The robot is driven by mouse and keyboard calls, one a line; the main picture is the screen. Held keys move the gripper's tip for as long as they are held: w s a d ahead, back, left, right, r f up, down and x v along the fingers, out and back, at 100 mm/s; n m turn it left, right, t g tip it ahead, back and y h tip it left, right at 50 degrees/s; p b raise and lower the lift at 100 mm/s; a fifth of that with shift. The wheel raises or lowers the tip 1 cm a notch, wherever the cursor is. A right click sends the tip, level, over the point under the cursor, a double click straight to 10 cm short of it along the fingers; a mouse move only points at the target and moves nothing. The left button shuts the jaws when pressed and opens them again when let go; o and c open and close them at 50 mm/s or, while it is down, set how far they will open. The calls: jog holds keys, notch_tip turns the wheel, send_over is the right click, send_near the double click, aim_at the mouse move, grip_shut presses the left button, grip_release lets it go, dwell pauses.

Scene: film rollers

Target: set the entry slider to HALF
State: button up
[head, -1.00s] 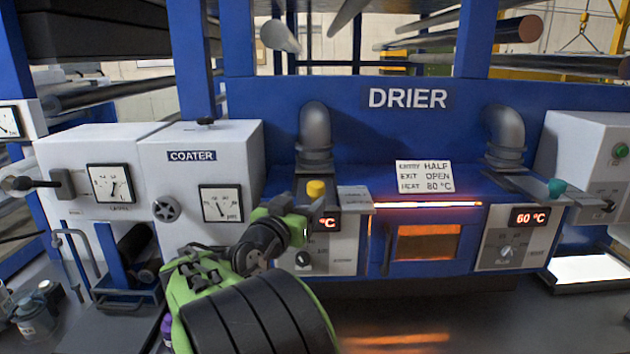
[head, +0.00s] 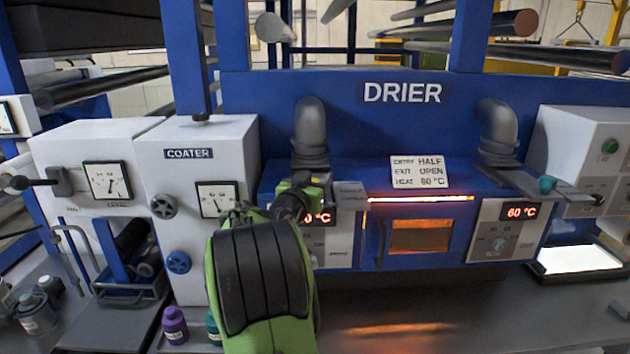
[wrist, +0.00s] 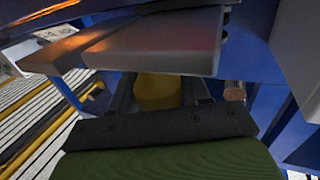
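The entry slider has a yellow knob (wrist: 158,92), seen in the wrist view between the two dark fingers of my gripper (wrist: 160,98). The fingers stand on either side of it; whether they press on it is unclear. In the head view my gripper (head: 305,188) is at the left end of the drier and hides the knob. A grey metal plate (head: 350,193) lies beside it, and a metal plate also shows close above the knob in the wrist view (wrist: 150,42). A white card (head: 419,172) reads entry HALF, exit OPEN, heat 80 °C.
The exit side has a teal knob (head: 546,185) beside a grey plate. The right display (head: 519,212) reads 60 °C. The drier window (head: 420,236) glows orange. The coater (head: 195,155) stands left of my arm. Purple (head: 174,325) and teal bottles stand below it.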

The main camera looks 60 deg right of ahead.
grip_shut()
jog(key=shift+w+d+p, duration=0.1)
jog(key=shift+w+d, duration=0.25)
jog(key=shift+d, duration=0.25)
jog(key=shift+w+d+p, duration=0.1)
jog(key=shift+w+d, duration=0.2)
jog(key=shift+d, duration=0.35)
jog(key=shift+w+d+p, duration=0.1)
jog(key=shift+w+d, duration=0.25)
jog(key=shift+d, duration=0.25)
jog(key=shift+s+a, duration=0.1)
jog(key=shift+a, duration=0.05)
jog(key=o, duration=0.6)
grip_release()
jog(key=s+a+b, duration=0.1)
jog(key=a+b, duration=0.3)
jog(key=a, duration=1.1)
jog(key=shift+a, duration=0.35)
